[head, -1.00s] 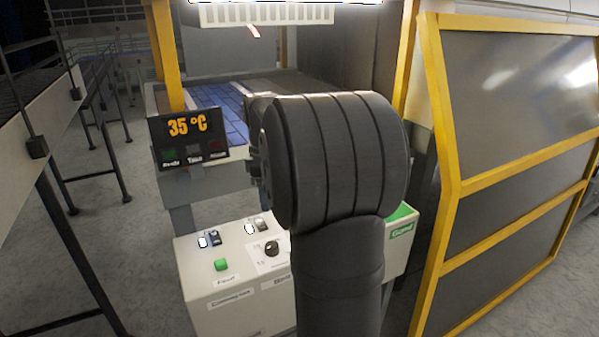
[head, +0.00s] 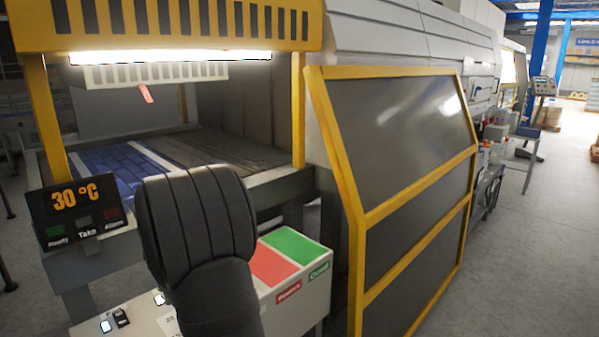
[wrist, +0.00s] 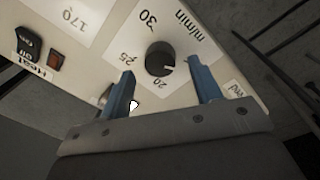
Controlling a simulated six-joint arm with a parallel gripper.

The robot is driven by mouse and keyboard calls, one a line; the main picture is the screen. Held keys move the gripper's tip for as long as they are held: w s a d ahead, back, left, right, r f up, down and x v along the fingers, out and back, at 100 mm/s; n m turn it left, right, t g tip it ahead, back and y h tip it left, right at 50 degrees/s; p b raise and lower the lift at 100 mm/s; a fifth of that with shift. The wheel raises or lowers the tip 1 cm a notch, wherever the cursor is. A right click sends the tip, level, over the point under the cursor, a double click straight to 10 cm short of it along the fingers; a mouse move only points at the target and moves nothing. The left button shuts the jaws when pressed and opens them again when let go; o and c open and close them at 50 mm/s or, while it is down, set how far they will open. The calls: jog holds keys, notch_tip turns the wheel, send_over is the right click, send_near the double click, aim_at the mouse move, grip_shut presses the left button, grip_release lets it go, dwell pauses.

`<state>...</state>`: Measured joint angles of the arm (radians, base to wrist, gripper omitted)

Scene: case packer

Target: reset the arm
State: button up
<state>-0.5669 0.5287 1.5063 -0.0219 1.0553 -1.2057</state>
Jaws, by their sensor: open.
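My gripper (wrist: 165,95) shows in the wrist view with its two blue fingers apart and nothing between them. A black dial (wrist: 160,59) on a white panel (wrist: 118,38) lies just beyond the fingertips, with marks 20, 25 and 30 and "m/min" around it. I cannot tell whether the fingers touch the panel. In the head view my dark arm link stands in front of the white control box (head: 141,318) and hides much of it. The gripper itself is hidden there.
A display (head: 76,212) reads 30 °C. Red (head: 268,265) and green (head: 297,245) pads top a white box. Left of the dial are a red switch (wrist: 55,61) and a black switch (wrist: 29,42). A yellow-framed guard (head: 395,130) stands to the right, and a conveyor (head: 190,150) lies behind.

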jog(key=shift+w+f, duration=0.1)
jog(key=shift+f, duration=1.3)
notch_tip(320, 180, up, 18)
jog(key=f, duration=0.1)
notch_tip(320, 180, down, 17)
jog(key=shift+f, duration=0.1)
jog(key=m, duration=0.4)
jog(key=shift+m, duration=0.3)
jog(key=m, duration=0.4)
jog(key=shift+a+h, duration=0.1)
jog(key=shift+h, duration=0.2)
jog(key=m, duration=0.5)
jog(key=shift+a+m, duration=0.1)
jog(key=shift+m, duration=2.1)
